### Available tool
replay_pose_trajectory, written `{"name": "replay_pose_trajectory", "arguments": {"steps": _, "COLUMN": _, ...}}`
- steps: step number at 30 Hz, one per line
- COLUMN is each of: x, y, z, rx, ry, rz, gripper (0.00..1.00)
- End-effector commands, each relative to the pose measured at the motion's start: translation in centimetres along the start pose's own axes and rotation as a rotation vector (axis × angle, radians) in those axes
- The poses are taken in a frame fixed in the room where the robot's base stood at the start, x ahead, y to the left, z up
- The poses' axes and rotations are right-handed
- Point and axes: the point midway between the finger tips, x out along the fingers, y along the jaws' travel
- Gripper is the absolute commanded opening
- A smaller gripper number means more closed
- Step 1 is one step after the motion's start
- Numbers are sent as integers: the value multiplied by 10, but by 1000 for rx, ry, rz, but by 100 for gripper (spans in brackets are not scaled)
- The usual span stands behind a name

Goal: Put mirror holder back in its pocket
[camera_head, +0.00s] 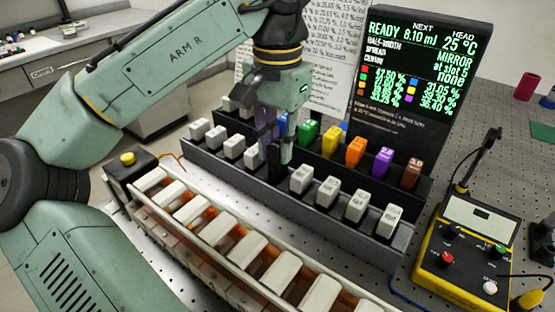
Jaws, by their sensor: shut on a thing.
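My gripper (276,160) points down over the dark two-row rack (345,235), at the fifth place of its front row. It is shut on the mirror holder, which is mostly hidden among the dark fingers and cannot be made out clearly. White blocks (252,155) stand to its left in the front row and more white blocks (301,178) stand to its right. Whether the held piece is seated in the rack or just above it cannot be told. The display (425,90) reads "MIRROR at slot 5".
Coloured blocks, including green (308,132) and orange (355,151), stand close behind in the back row. A long tray with several white-lidded pieces (247,250) lies in front. A yellow control box (465,260) stands at right.

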Motion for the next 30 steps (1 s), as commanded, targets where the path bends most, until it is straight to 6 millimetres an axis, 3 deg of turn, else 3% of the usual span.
{"name": "replay_pose_trajectory", "arguments": {"steps": 6, "x": 31, "y": 1, "z": 0, "rx": 2, "ry": -1, "rz": 3, "gripper": 0}}
{"name": "replay_pose_trajectory", "arguments": {"steps": 18, "x": 36, "y": 0, "z": 0, "rx": 1, "ry": 0, "rz": 0, "gripper": 0}}
{"name": "replay_pose_trajectory", "arguments": {"steps": 19, "x": 36, "y": 0, "z": 0, "rx": 1, "ry": 0, "rz": -1, "gripper": 19}}
{"name": "replay_pose_trajectory", "arguments": {"steps": 21, "x": 36, "y": 0, "z": 0, "rx": 1, "ry": 0, "rz": -1, "gripper": 24}}
{"name": "replay_pose_trajectory", "arguments": {"steps": 30, "x": 35, "y": 0, "z": 0, "rx": 0, "ry": 0, "rz": 0, "gripper": 26}}
